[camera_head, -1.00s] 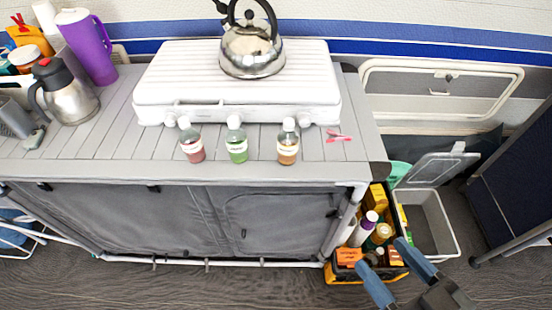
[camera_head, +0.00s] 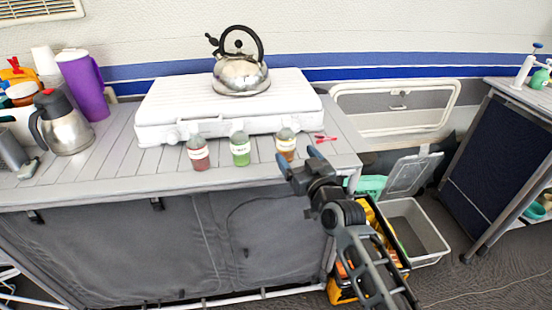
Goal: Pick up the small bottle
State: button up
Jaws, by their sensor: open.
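Three small bottles with grey caps and white labels stand upright in a row near the counter's front edge. The red bottle (camera_head: 199,155) is on the left, the green bottle (camera_head: 240,150) in the middle and the orange-brown bottle (camera_head: 286,146) on the right. My gripper (camera_head: 298,158) is open and empty, its blue-tipped fingers close in front of the orange-brown bottle. The fingers overlap its lower part in the picture; I cannot tell whether they touch it.
A white stove (camera_head: 160,108) with a kettle (camera_head: 240,75) stands behind the bottles. A red clip (camera_head: 324,139) lies right of them. A steel jug (camera_head: 63,125) and purple pitcher (camera_head: 82,85) stand left. A grey bin (camera_head: 433,240) is on the floor.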

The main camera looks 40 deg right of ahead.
aim_at(283, 140)
jog(key=shift+w+d+r, duration=0.2)
jog(key=shift+w+d, duration=0.05)
jog(key=shift+w, duration=0.4)
jog(key=shift+p+x, duration=0.5)
jog(key=shift+x, duration=3.1)
jog(key=shift+a+f, duration=0.1)
jog(key=shift+a, duration=0.05)
jog(key=shift+c, duration=0.2)
jog(key=c, duration=0.9)
